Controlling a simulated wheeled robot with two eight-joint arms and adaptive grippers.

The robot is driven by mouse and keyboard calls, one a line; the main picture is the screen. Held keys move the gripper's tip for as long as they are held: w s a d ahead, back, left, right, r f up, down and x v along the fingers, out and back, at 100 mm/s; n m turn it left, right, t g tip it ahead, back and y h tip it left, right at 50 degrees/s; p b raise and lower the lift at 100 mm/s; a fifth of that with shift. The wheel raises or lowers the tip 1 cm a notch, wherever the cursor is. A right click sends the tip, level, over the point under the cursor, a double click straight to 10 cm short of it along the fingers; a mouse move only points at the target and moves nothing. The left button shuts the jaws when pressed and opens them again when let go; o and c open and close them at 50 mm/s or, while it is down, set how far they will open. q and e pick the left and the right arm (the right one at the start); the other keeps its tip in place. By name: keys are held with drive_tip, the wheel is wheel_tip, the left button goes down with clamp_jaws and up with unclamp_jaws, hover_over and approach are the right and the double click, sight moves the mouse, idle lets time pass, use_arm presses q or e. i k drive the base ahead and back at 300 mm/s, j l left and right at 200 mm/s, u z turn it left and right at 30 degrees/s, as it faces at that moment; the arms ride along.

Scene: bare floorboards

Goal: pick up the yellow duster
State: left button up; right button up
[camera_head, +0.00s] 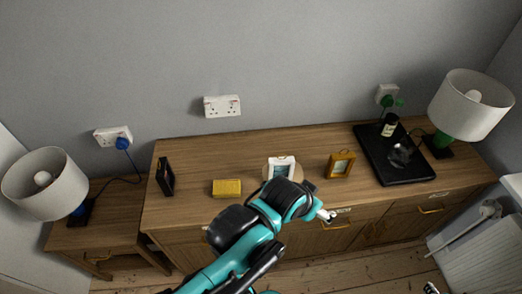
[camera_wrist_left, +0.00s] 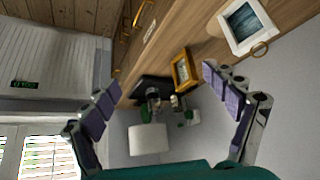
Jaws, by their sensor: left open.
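The yellow duster (camera_head: 227,188) lies as a small flat yellow block on the wooden sideboard, left of centre in the head view. It is not in the left wrist view. My left arm reaches in from below, and its gripper (camera_head: 325,215) is over the front edge of the sideboard, to the right of the duster and well apart from it. In the left wrist view the gripper (camera_wrist_left: 161,79) has its two fingers spread wide with nothing between them. My right gripper is not in view.
A black frame (camera_head: 165,176) stands left of the duster. A white frame (camera_head: 280,168) and a gold frame (camera_head: 340,164) stand to its right. A black tray (camera_head: 415,172) holds a bottle (camera_head: 390,124). Lamps stand at both ends. Bare wood surrounds the duster.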

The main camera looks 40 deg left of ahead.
sight(226, 188)
drive_tip(key=u, duration=1.95)
